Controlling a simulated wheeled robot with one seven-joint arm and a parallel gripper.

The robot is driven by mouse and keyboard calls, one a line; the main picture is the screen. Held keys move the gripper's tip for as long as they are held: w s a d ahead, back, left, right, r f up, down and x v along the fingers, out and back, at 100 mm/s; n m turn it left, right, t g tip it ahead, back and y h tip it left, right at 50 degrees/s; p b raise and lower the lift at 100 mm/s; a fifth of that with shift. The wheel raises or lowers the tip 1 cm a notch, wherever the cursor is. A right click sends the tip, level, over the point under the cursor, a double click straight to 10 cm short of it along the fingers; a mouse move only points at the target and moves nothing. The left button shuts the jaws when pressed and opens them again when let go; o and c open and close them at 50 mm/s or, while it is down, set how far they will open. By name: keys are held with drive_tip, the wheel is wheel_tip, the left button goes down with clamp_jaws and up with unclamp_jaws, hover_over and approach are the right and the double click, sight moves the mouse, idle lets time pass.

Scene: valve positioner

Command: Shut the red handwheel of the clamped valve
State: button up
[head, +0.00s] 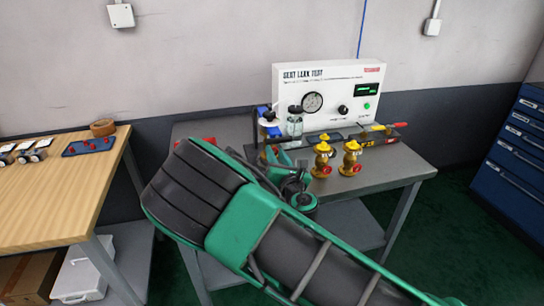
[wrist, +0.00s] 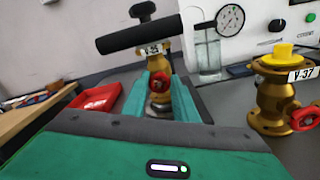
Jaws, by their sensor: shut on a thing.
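The clamped valve (wrist: 159,62) is brass and stands upright under a black clamp bar and knob (wrist: 139,34) in the wrist view. Part of the wheel is hidden by the fingers. In the head view my arm covers the clamped valve, and my gripper (head: 280,160) shows only in part.
A brass valve tagged V-37 (wrist: 276,95), with a yellow cap and red handwheel, stands close on the right. A red tray (wrist: 97,100) lies left. Behind are a glass jar (wrist: 207,50) and the test panel (head: 335,90). Another yellow-capped valve (head: 350,160) stands on the grey bench (head: 400,172).

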drive_tip(key=m, duration=0.7)
drive_tip(key=shift+f, duration=0.15)
drive_tip(key=m, duration=0.8)
drive_tip(key=shift+f, duration=0.15)
drive_tip(key=m, duration=0.7)
drive_tip(key=shift+f, duration=0.1)
drive_tip(key=m, duration=0.5)
drive_tip(key=shift+a, duration=0.15)
drive_tip(key=shift+m, duration=0.3)
drive_tip(key=o, duration=1.1)
drive_tip(key=shift+f, duration=0.1)
drive_tip(key=shift+c, duration=0.2)
